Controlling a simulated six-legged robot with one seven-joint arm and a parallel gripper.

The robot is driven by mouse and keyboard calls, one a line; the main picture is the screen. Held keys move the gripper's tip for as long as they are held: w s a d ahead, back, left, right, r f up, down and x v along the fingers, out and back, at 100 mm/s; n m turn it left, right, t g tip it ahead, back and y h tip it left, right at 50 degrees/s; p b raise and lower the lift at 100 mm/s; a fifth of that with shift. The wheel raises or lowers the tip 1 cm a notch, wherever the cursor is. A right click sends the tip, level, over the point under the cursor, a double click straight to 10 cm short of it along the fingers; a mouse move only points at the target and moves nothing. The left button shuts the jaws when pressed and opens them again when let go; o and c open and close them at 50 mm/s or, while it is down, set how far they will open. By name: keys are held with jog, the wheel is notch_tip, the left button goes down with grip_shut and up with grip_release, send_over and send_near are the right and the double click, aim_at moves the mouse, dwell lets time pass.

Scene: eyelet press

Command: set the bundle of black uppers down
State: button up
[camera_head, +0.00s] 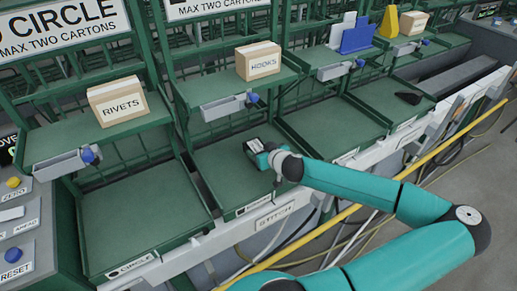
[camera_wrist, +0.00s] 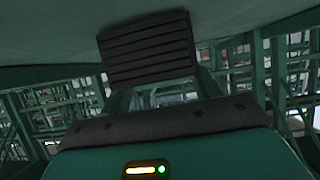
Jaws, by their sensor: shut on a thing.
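Whether the load touches the tray cannot be told. Another small black thing (camera_head: 408,98) lies in the far right tray.
A RIVETS carton (camera_head: 117,106) and a HOOKS carton (camera_head: 259,65) stand on the shelf above. A blue holder (camera_head: 357,38) and a yellow piece (camera_head: 389,22) stand further right. The CIRCLE tray (camera_head: 140,215) on the left is empty. A yellow rail (camera_head: 420,162) runs along the front.

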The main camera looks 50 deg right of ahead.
jog(key=shift+s+a+f, duration=0.1)
jog(key=shift+s+f, duration=0.05)
jog(key=shift+s, duration=0.05)
jog(key=o, duration=1.5)
jog(key=shift+o, duration=0.2)
jog(key=shift+s+r, duration=0.25)
jog(key=v, duration=1.1)
jog(key=shift+s+a+r, duration=0.1)
